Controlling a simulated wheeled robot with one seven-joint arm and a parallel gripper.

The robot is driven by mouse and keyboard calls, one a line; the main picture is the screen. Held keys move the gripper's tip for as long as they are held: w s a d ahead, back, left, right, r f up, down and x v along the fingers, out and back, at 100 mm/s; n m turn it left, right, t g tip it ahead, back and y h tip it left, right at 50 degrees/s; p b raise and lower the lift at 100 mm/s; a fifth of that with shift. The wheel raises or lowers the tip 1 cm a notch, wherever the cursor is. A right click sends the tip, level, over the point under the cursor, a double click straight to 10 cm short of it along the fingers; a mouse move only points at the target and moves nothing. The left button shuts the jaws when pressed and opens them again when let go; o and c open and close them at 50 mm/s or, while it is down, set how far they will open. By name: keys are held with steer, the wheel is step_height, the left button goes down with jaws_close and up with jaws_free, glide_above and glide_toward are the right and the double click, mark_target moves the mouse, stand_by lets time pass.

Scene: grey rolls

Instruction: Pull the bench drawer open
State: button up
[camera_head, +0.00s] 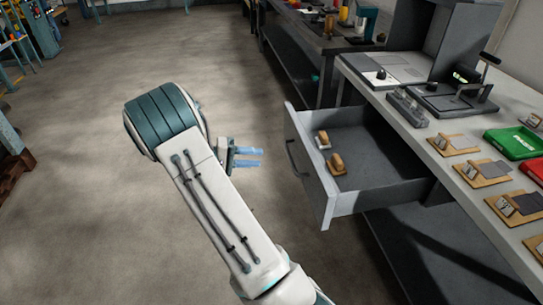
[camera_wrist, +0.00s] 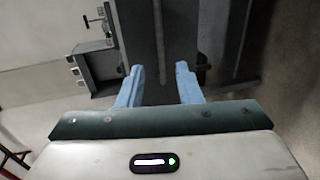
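The bench drawer (camera_head: 375,155) is grey and stands pulled well out of the bench, its inside showing in the head view. Its dark bar handle (camera_head: 293,158) is on the front face, at the drawer's left. My gripper (camera_head: 250,157) is left of the handle and apart from it. In the wrist view my gripper (camera_wrist: 160,88) has its two blue fingers spread with nothing held between them. A grey panel with a long bar lies beyond the fingers there; I cannot tell for sure which part it is.
The bench top (camera_head: 412,138) carries wooden blocks, a green tray (camera_head: 514,142) and a dark clamp-like tool. Two small wooden-handled items lie in the drawer. Another bench (camera_head: 318,42) stands behind. The floor (camera_head: 100,230) to the left is clear.

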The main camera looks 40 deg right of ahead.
steer(key=shift+v, duration=1.7)
steer(key=s+a+r+n+t+y+p, duration=0.2)
steer(key=s+a+r+t+y+p, duration=0.2)
steer(key=s+a+r+y+p, duration=0.3)
steer(key=s+a+r+n+t+y+p, duration=0.2)
steer(key=s+a+r+t+y+p, duration=0.2)
steer(key=r, duration=1.8)
steer(key=s+a+y+p, duration=0.3)
steer(key=s+p, duration=0.5)
steer(key=s, duration=0.3)
steer(key=shift+a+t+p, duration=0.4)
steer(key=shift+d, duration=0.1)
